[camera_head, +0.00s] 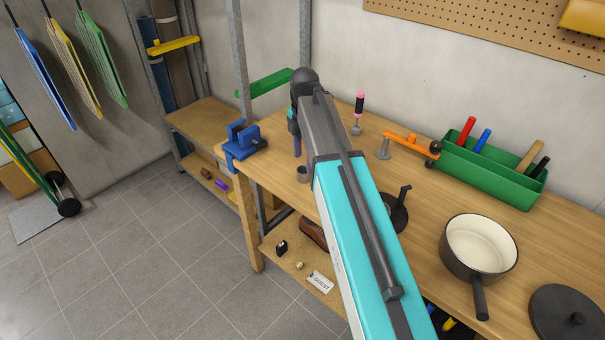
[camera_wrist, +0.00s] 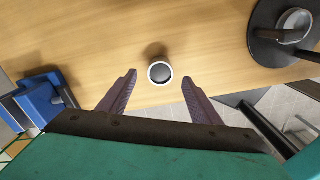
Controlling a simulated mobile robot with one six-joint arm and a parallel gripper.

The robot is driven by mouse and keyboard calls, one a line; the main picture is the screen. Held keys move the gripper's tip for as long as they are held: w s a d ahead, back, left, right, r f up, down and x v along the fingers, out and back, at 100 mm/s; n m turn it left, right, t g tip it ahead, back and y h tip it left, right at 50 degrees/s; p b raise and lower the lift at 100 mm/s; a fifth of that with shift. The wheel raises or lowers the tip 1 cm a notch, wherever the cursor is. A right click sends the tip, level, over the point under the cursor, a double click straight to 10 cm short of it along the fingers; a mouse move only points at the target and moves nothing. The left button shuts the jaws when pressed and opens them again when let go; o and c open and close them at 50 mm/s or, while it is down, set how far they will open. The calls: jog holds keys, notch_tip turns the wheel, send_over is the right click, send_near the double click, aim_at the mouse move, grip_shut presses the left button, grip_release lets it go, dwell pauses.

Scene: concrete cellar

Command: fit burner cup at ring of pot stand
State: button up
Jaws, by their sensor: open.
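The burner cup (camera_head: 303,174) is a small dark cup standing upright near the front edge of the wooden workbench. In the wrist view the cup (camera_wrist: 160,73) shows from above, with a pale rim and dark inside. My gripper (camera_head: 297,148) points down over the bench by the cup. In the wrist view my gripper (camera_wrist: 159,79) is open, its two purple fingers left and right of the cup in the picture, with visible gaps. The black pot stand (camera_head: 396,211) is partly hidden behind my arm. In the wrist view the pot stand (camera_wrist: 263,45) shows a dark base and a ring at upper right.
A blue vise (camera_head: 243,140) is at the bench's left end. A pale-lined pan (camera_head: 480,248), a dark lid (camera_head: 568,316) and a green tool tray (camera_head: 490,176) are at the right. A pink-handled tool (camera_head: 359,106) and an orange-handled tool (camera_head: 405,141) are at the back.

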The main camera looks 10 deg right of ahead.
aim_at(304, 170)
jog(key=shift+f, duration=0.25)
jog(key=shift+s+f+p, duration=0.15)
jog(key=shift+f+p, duration=0.75)
jog(key=shift+f, duration=1.6)
jog(key=c, duration=1.1)
